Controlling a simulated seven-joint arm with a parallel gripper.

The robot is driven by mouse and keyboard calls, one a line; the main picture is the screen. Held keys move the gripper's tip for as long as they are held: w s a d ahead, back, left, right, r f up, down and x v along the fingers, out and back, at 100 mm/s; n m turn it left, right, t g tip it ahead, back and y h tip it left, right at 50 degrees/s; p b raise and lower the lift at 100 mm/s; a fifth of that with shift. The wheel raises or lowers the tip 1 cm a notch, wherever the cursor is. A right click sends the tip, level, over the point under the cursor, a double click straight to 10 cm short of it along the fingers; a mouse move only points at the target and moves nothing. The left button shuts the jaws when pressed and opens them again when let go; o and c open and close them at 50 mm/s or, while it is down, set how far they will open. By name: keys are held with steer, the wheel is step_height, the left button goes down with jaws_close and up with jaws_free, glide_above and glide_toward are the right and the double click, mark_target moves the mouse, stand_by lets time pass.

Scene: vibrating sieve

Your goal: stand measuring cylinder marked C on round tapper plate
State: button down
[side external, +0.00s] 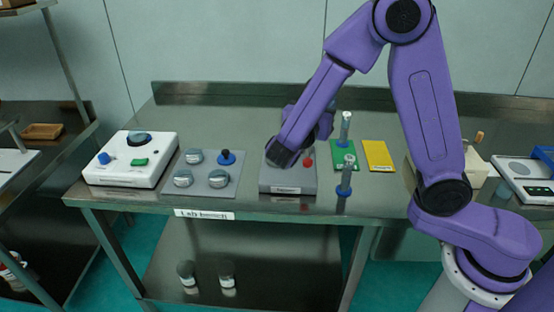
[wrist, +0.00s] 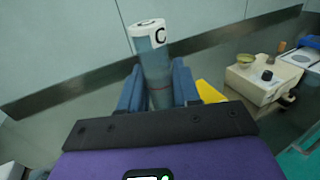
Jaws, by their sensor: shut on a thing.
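A measuring cylinder (wrist: 154,58) with a white cap marked C stands between the blue fingers of my gripper (wrist: 158,92) in the wrist view. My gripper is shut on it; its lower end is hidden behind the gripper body. In the side view, my forearm hides the fingers and the held cylinder. The grey tapper box (side external: 289,188), with a red button (side external: 308,162), is below and beside my wrist. Its round plate is hidden behind my arm, so I cannot tell the cylinder's height over it.
One cylinder (side external: 346,122) stands on a green mat (side external: 341,158), another (side external: 347,172) in front of it. A yellow mat (side external: 377,155) lies beside. Left are a grey plate (side external: 205,190) with several round parts and a white machine (side external: 130,165). A cream device (side external: 475,165) stands right.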

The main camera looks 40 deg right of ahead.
step_height(320, 180, down, 4)
steer(key=shift+r, duration=0.25)
steer(key=w+f, duration=0.3)
steer(key=w, duration=0.1)
steer(key=w+f, duration=0.3)
steer(key=w, duration=0.2)
steer(key=w+f, duration=0.3)
steer(key=w, duration=0.1)
steer(key=shift+w+a+f, duration=0.15)
steer(key=shift+a, duration=0.25)
steer(key=shift+w+f, duration=0.2)
steer(key=shift+f, duration=0.05)
steer(key=shift+w+f, duration=0.1)
steer(key=shift+f, duration=1.5)
steer(key=shift+f, duration=0.1)
steer(key=c, duration=0.8)
jaws_free()
